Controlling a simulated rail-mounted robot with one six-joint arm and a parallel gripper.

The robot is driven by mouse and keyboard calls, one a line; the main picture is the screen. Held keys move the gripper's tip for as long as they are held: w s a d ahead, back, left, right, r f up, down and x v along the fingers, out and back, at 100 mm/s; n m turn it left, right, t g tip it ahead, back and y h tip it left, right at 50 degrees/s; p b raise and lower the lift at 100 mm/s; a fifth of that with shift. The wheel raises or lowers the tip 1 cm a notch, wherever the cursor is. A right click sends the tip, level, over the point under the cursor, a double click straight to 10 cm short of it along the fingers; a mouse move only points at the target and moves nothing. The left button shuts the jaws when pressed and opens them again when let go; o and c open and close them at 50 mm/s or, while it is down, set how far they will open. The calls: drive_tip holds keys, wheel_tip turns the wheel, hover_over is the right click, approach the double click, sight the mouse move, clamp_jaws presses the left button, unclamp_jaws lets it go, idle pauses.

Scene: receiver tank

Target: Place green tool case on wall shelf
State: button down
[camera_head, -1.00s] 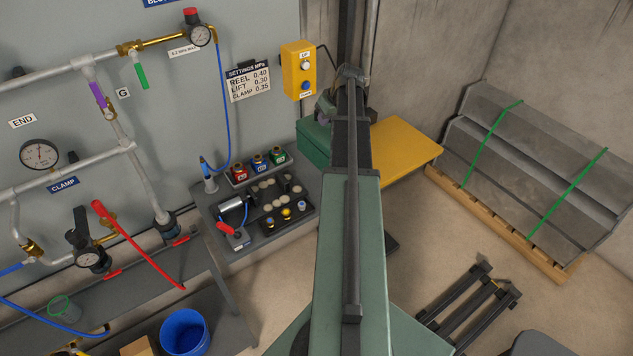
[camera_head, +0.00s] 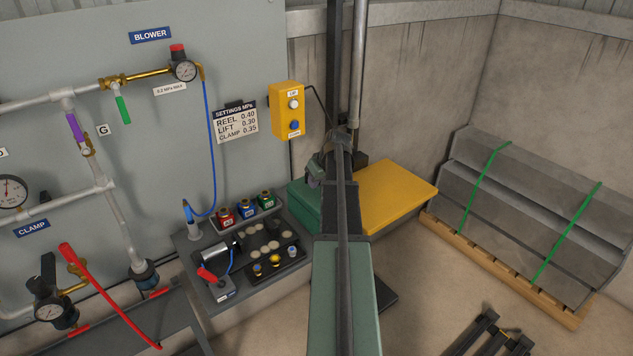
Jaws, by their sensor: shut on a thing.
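The green tool case (camera_head: 304,207) shows in the head view, below the yellow control box and left of the yellow table top. My arm covers its right part. My gripper (camera_head: 316,178) is at the far end of my arm, just above the case, and is shut on it. The fingertips are mostly hidden, and I cannot tell whether the case touches anything beneath it. I cannot make out with certainty which surface is the wall shelf.
A yellow table top (camera_head: 395,193) is bare at right of my arm. A grey bench (camera_head: 195,250) carries couplings and fittings. A yellow control box (camera_head: 288,110) hangs on the panel. Strapped grey slabs (camera_head: 535,215) lie on a pallet at right.

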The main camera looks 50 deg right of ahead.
drive_tip(key=shift+f, duration=0.7)
drive_tip(key=shift+r, duration=0.25)
drive_tip(key=shift+f, duration=0.2)
drive_tip(key=c, duration=1.1)
unclamp_jaws()
drive_tip(key=shift+r, duration=0.1)
drive_tip(key=p+v, duration=1.1)
drive_tip(key=v, duration=0.1)
drive_tip(key=shift+r, duration=0.1)
